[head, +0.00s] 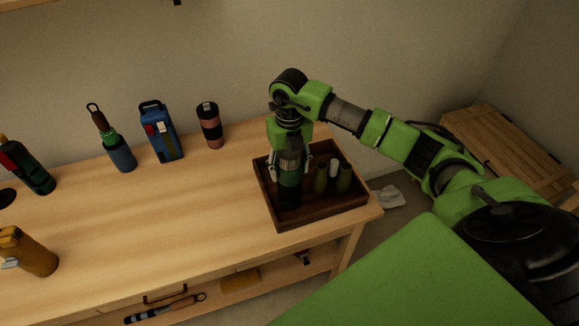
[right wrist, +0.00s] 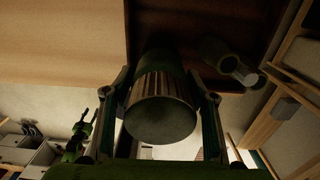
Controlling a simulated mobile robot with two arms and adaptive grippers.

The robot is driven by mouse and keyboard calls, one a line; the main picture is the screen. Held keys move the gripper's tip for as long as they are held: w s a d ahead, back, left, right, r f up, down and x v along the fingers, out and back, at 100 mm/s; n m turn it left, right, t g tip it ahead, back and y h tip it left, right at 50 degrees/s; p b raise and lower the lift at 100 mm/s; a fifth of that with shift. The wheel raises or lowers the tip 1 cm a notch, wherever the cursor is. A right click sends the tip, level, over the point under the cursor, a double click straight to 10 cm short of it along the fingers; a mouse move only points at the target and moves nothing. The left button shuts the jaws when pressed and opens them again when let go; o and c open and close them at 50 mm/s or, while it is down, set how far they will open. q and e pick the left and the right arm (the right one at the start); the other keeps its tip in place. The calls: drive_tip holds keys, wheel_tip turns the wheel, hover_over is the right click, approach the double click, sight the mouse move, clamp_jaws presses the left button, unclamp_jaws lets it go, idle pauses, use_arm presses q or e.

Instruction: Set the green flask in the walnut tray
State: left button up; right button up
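The dark green flask (head: 289,194) stands roughly upright in the left part of the walnut tray (head: 341,214), which is at the right end of the table. My right gripper (head: 290,170) points down over it with a finger on either side. In the right wrist view the ribbed cap and top of the flask (right wrist: 162,107) fill the space between the two fingers. Whether the fingers press on it or stand slightly clear is too dark to tell. The flask's base is hidden by the tray wall or dark shadow. My left gripper is not in the head view.
Small green containers (head: 344,179) stand in the tray, right of the flask. A pink and black tumbler (head: 209,126), a blue jug (head: 161,132), a blue bottle (head: 121,155), a dark bottle (head: 33,172) and a yellow bottle (head: 35,255) stand farther left. The table's middle is clear.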

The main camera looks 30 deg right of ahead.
drive_tip(key=shift+o, duration=0.2)
drive_tip(key=shift+r, duration=0.55)
wheel_tip(320, 180, up, 11)
drive_tip(key=b, duration=0.3)
drive_tip(key=shift+r, duration=0.15)
drive_tip(key=shift+s, duration=0.1)
